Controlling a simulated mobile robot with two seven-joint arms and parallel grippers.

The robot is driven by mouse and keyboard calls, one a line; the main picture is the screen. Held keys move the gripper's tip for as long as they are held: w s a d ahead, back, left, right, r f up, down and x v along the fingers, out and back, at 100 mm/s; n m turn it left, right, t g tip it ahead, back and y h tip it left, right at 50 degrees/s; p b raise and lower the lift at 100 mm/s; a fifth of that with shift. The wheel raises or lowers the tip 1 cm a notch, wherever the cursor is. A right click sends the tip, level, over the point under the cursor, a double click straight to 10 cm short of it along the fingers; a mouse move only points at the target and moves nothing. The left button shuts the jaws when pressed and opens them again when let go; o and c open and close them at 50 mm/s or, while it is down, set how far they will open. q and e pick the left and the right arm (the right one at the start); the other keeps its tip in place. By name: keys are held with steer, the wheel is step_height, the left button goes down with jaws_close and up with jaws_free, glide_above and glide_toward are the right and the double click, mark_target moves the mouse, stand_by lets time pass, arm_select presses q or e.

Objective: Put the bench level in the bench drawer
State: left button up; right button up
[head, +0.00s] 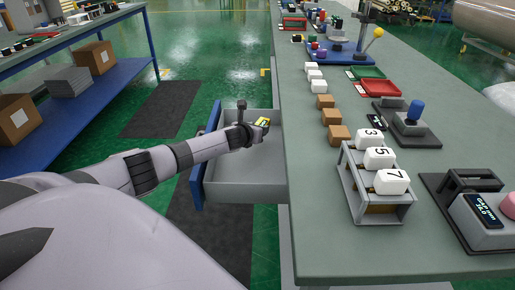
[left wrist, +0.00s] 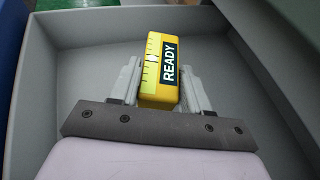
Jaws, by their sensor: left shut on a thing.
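The bench level is a yellow block with a scale and a black READY label; it shows in the left wrist view (left wrist: 162,75) and small in the head view (head: 263,122). My left gripper (left wrist: 155,88) is shut on it and holds it over the open bench drawer (head: 245,190). The grey drawer interior (left wrist: 90,65) surrounds the gripper in the left wrist view and looks empty around the level. Whether the level touches the drawer floor cannot be told. My right gripper is not in view.
The drawer's blue front (head: 205,155) stands out left of the green-grey bench (head: 330,225). On the bench are a rack of numbered white blocks (head: 375,185), brown blocks (head: 332,118) and devices at the right. A blue shelf with boxes (head: 95,58) stands left across the aisle.

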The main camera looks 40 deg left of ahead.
mark_target(257, 148)
arm_select(q)
steer(key=shift+f, duration=0.6)
steer(key=shift+f+b, duration=1.2)
steer(key=shift+f, duration=0.8)
steer(key=shift+f, duration=0.2)
steer(key=o, duration=1.2)
steer(key=shift+c, duration=0.2)
steer(key=shift+r, duration=0.1)
steer(key=shift+r, duration=0.1)
